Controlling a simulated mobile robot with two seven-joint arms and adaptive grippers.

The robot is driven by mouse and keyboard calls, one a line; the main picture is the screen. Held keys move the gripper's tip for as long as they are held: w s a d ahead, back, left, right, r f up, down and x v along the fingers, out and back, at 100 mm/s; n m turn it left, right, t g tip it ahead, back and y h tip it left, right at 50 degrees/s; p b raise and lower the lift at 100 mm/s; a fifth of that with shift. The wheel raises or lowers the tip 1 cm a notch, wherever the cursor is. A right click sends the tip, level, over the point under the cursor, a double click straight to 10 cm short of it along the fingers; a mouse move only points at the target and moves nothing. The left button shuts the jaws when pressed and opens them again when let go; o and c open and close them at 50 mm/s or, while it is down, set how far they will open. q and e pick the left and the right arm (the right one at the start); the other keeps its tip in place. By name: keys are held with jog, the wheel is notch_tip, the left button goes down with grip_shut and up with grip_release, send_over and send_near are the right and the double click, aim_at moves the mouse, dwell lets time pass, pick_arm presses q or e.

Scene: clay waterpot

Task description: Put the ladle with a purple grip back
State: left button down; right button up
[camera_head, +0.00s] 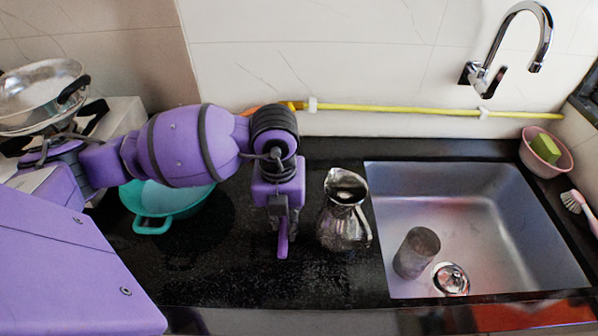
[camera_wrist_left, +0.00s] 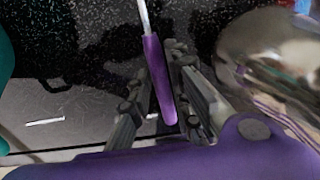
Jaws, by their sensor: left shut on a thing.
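My left gripper (camera_head: 284,212) is over the black counter, left of the metal pitcher. It is shut on the purple grip (camera_head: 283,240) of the ladle, which shows below the fingers. In the left wrist view the purple grip (camera_wrist_left: 158,85) lies between the two fingers (camera_wrist_left: 163,100), and a thin metal shaft (camera_wrist_left: 144,16) runs from it out of the top of the picture. The ladle's bowl is hidden in both views. My right gripper is not in view.
A metal pitcher (camera_head: 340,228) stands close right of the gripper. A teal colander (camera_head: 152,225) is at left, partly behind my arm. The sink (camera_head: 500,225) holds a dark cup (camera_head: 417,252). A pink bowl (camera_head: 541,165) is at far right. The front counter (camera_head: 230,285) is clear.

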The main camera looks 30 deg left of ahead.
pick_arm(q)
jog(key=w+a, duration=0.2)
jog(key=w, duration=0.2)
jog(key=w+a, duration=0.2)
jog(key=w, duration=0.3)
jog(key=w+a, duration=0.3)
jog(key=w, duration=0.2)
jog(key=shift+w+r, duration=0.15)
jog(key=shift+w+a, duration=0.15)
jog(key=shift+f+p, duration=0.35)
jog(key=shift+f, duration=1.45)
jog(key=shift+f, duration=0.15)
jog(key=c, duration=1.6)
grip_release()
notch_tip(320, 180, up, 12)
jog(key=shift+r, duration=0.2)
